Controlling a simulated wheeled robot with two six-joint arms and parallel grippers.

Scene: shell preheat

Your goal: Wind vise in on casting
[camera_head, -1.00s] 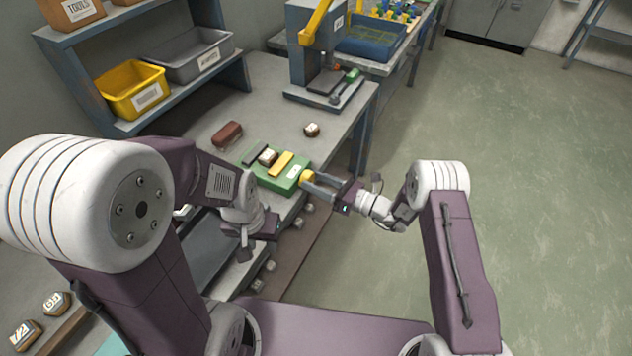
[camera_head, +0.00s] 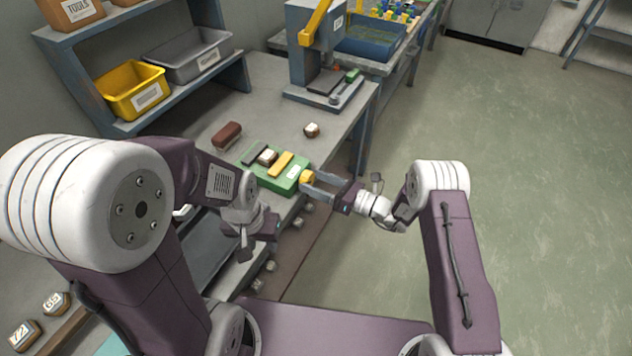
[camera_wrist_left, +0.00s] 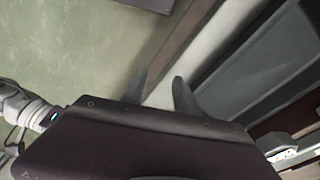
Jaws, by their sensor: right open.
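The green vise (camera_head: 290,182) sits at the bench's front edge with a dark grey jaw bar (camera_head: 255,153) and a yellow jaw bar (camera_head: 281,164). A small brown casting with a pale top (camera_head: 267,157) lies between the bars; I cannot tell if both touch it. A yellow knob (camera_head: 307,177) sticks out of the vise's right end. My right gripper (camera_head: 309,181) is open, its fingers on either side of the knob. My left gripper (camera_head: 247,246) hangs in front of the bench, below the vise; in the left wrist view its fingers (camera_wrist_left: 160,90) are apart and empty.
Another casting (camera_head: 311,130) and a dark red-brown block (camera_head: 227,135) lie on the bench (camera_head: 265,110) behind the vise. A press-like machine (camera_head: 310,60) stands at the back. Yellow (camera_head: 133,92) and grey bins sit on the left shelf. Floor on the right is clear.

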